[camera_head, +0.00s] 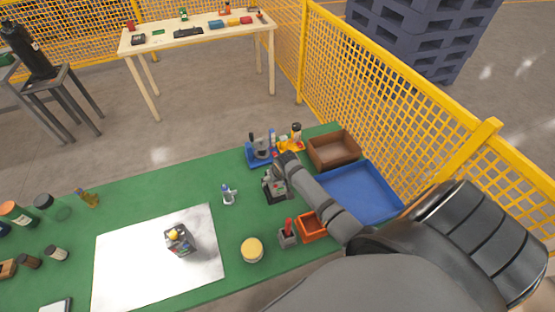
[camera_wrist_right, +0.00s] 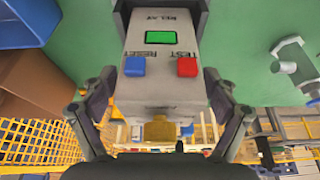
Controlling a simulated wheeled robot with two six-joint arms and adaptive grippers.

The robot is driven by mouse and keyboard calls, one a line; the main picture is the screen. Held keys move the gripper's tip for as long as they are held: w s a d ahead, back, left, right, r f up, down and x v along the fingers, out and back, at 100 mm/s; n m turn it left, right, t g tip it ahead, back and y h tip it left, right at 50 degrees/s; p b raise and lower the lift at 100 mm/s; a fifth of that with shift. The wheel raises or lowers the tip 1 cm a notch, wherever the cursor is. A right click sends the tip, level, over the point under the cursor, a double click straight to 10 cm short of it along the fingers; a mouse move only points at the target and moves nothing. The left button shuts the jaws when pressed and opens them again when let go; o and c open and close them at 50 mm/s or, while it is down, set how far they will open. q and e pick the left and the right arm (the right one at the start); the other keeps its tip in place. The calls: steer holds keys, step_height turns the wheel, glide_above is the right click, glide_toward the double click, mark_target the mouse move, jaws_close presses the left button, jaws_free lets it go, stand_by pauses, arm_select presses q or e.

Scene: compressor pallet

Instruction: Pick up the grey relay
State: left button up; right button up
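The grey relay (camera_wrist_right: 160,88) fills the middle of the right wrist view, with its RELAY label, a green window, a blue RESET button and a red TEST button. My right gripper (camera_wrist_right: 162,22) has a finger against each side of it and appears shut on it. In the head view, my right gripper (camera_head: 283,172) is over the green table, largely hidden by my own arm, and the relay there is partly covered. I cannot tell whether the relay touches the table. My left gripper is not in view.
A white sheet (camera_head: 125,265) lies to the left. A yellow fence (camera_head: 385,95) stands behind.

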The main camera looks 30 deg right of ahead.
steer(key=c, duration=1.5)
steer(key=shift+r, duration=0.1)
